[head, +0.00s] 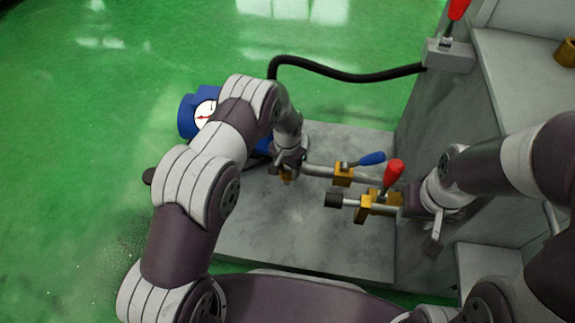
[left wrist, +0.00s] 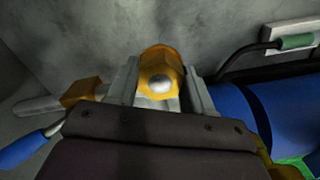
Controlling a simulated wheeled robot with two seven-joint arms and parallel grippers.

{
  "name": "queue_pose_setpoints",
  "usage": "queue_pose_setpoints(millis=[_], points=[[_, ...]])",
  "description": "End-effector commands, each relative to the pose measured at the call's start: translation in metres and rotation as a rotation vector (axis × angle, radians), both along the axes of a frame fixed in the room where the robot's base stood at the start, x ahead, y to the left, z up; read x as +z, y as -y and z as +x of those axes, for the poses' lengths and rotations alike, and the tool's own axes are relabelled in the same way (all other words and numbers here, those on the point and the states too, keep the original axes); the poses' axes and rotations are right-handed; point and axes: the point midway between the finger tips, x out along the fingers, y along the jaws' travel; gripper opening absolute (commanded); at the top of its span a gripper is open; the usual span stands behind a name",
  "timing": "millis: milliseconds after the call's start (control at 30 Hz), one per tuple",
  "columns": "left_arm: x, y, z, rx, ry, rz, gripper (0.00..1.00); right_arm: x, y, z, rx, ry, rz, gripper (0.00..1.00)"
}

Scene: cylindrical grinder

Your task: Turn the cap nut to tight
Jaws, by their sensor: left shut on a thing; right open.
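In the left wrist view the cap nut (left wrist: 160,70), brass with a silver rounded centre, sits between the two fingers of my left gripper (left wrist: 162,92). The fingers are shut on its sides. In the head view my left gripper (head: 286,172) points down at the left end of a grey pipe (head: 318,171), and only a bit of brass shows below it. The nut is mostly hidden there by the gripper. My right gripper (head: 421,218) is open, close to the right of the red-handled brass valve (head: 377,205). I cannot tell whether it touches that pipe.
A blue-handled brass valve (head: 343,175) sits on the grey pipe. A black hose (head: 350,75) runs to the grey machine (head: 425,120). Green floor is clear at left.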

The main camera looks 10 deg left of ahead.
Motion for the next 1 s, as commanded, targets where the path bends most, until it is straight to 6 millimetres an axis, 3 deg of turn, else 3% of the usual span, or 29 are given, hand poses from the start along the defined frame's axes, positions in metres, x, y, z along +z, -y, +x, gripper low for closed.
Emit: queue_pose_setpoints(millis=[400, 1000], points=[[0.003, 0.000, 0.000, -0.386, -0.002, 0.000, 0.21, 0.031, 0.000, 0.000, 0.000, 0.000, 0.000, 0.43], [0.001, 0.000, 0.000, -0.926, 0.000, 0.000, 0.21, 0.050, 0.000, 0.000, 0.000, 0.000, 0.000, 0.43]])
